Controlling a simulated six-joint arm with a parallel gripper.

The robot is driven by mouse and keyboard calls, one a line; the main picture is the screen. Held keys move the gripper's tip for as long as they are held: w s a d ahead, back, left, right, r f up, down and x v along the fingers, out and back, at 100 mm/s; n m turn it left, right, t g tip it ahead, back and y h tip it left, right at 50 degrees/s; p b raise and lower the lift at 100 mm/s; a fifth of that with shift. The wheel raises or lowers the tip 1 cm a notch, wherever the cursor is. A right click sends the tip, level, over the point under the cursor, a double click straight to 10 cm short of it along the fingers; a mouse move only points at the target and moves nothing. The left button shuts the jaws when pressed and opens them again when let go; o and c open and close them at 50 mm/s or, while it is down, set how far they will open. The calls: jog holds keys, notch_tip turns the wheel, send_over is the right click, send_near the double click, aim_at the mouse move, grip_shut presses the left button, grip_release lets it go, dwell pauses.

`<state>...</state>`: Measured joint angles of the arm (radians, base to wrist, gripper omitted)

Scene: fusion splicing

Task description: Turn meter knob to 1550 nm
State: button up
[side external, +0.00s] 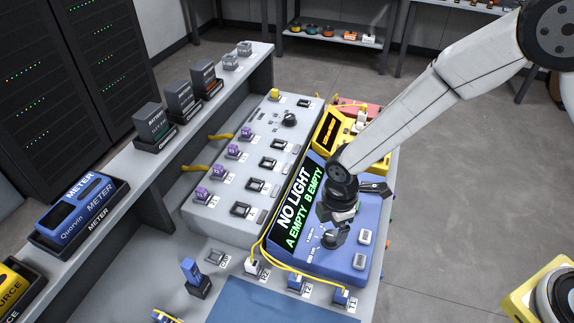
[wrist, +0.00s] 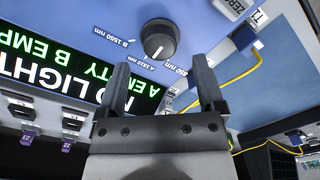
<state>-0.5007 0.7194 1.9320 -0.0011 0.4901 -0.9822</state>
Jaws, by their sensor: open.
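The blue meter (side external: 345,258) lies on the bench with its screen reading "NO LIGHT", "A EMPTY B EMPTY". Its dark round knob (wrist: 158,39) shows in the wrist view, with labels "B 1550 nm" on the left, "A 1310 nm" below and "850 nm" at lower right. A white mark on the knob appears to face the 1310 nm side. My gripper (wrist: 162,72) is open and empty, its two fingers apart and just short of the knob in the picture. In the side view my gripper (side external: 338,212) hangs over the meter, close to the knob (side external: 331,238), partly covering the panel.
Yellow cables (side external: 262,250) run along the meter to blue plugs (side external: 342,297) at the front. A grey panel with purple connectors (side external: 233,151) stands left of the meter. A yellow device (side external: 343,134) sits behind it. Two pale buttons (side external: 362,248) are right of the knob.

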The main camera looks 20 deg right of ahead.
aim_at(332, 235)
jog(key=shift+f, duration=1.75)
grip_shut()
jog(key=shift+m, duration=0.4)
jog(key=m, duration=0.9)
